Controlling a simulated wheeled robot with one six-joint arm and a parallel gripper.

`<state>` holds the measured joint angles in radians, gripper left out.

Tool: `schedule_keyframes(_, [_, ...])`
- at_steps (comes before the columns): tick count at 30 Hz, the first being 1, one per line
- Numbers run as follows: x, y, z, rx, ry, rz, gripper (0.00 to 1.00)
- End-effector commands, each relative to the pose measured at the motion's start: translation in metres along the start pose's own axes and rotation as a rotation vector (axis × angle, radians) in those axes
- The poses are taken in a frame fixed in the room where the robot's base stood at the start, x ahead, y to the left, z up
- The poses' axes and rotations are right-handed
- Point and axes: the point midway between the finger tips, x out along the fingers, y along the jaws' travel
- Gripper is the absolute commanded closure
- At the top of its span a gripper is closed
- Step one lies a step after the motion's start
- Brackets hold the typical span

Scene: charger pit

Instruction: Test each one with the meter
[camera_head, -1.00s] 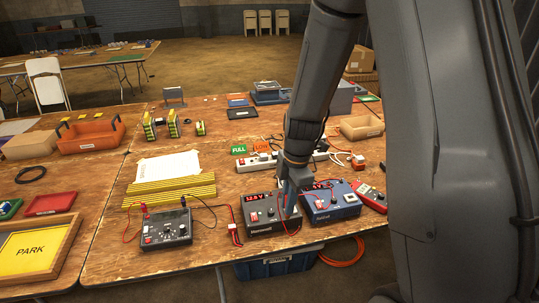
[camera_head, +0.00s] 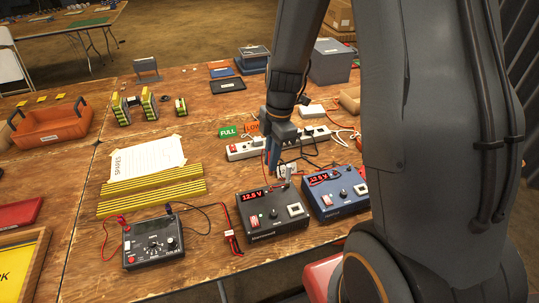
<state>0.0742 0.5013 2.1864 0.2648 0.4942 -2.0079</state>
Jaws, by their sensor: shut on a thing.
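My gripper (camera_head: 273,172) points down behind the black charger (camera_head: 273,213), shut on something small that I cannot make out. A small grey piece (camera_head: 288,170) shows beside the fingertips. A dark box with a dial and red and black leads (camera_head: 152,242) stands at the front left. Several yellow and black packs (camera_head: 148,105) stand at the back left. The red handheld meter is mostly or wholly hidden behind my arm.
A white power strip (camera_head: 248,150) lies behind the chargers, with cables around it. Green FULL (camera_head: 227,132) and orange cards lie behind that. Yellow striped bars (camera_head: 150,197) and a white SPARES sheet (camera_head: 148,166) lie left. An orange tray (camera_head: 50,128) stands farther left.

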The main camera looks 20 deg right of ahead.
Motion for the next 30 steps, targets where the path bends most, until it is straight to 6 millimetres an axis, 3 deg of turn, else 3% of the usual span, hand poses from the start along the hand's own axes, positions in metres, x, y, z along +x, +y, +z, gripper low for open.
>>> schedule_keyframes(15, [0.049,0.001,0.005,-0.003,0.0,-0.001,1.0])
schedule_keyframes(30, [0.053,0.0,0.005,-0.004,0.0,0.0,1.0])
